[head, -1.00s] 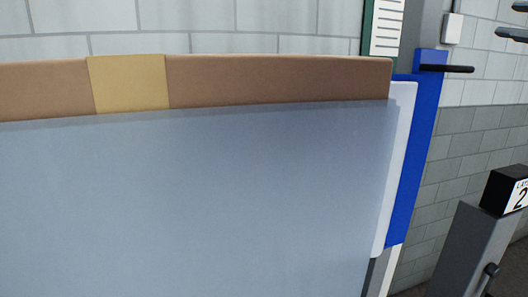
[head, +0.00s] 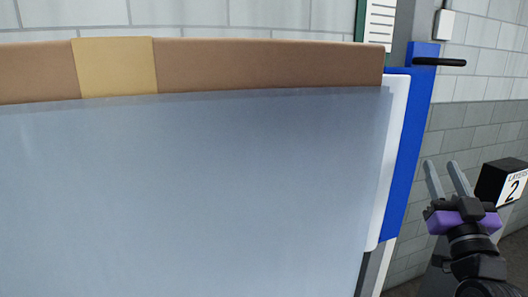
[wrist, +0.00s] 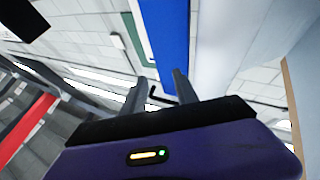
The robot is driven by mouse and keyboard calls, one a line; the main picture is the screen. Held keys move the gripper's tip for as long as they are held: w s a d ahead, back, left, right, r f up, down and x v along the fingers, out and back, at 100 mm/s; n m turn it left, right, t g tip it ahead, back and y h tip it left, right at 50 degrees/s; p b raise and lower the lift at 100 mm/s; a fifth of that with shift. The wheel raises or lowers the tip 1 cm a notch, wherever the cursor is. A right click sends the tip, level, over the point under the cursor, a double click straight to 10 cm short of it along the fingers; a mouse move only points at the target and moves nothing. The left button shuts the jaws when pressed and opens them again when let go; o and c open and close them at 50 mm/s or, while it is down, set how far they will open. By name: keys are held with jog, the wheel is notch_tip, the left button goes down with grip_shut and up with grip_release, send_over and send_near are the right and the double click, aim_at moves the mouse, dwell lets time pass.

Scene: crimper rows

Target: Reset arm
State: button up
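My gripper (head: 446,165) is at the right of the head view, its two grey fingers pointing up and spread apart with nothing between them. In the wrist view my gripper (wrist: 158,80) also shows two separate fingers with an empty gap, above its purple body. A thin black handle lies beyond the fingertips there. The gripper stands to the right of a large wrapped load and touches nothing that I can see.
A large brown box load (head: 230,65) under grey-blue film (head: 190,190) fills the left and middle. A blue panel (head: 408,165) with a black handle (head: 440,62) stands beside it. A box marked "LAYERS 2" (head: 505,182) is at the right.

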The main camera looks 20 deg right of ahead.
jog(key=s+a+f+y, duration=0.2)
jog(key=s+a+f, duration=0.2)
jog(key=a+f, duration=0.5)
jog(key=s+a+f+y, duration=0.2)
jog(key=s+a+f, duration=0.2)
jog(key=a+f, duration=0.55)
jog(key=s+a+f+n+g+y+b, duration=0.1)
jog(key=s+a+f+n+g+y, duration=0.1)
jog(key=s+a+f, duration=0.4)
jog(key=s+a+f+n+g+y, duration=0.2)
jog(key=s+a+f+n+y, duration=0.2)
jog(key=s+a, duration=0.6)
jog(key=s+f+y, duration=0.2)
jog(key=s+y, duration=0.1)
jog(key=shift+s+a+f+g+b, duration=0.15)
jog(key=shift+a+f+g+b, duration=0.05)
jog(key=shift+f+g+b, duration=0.2)
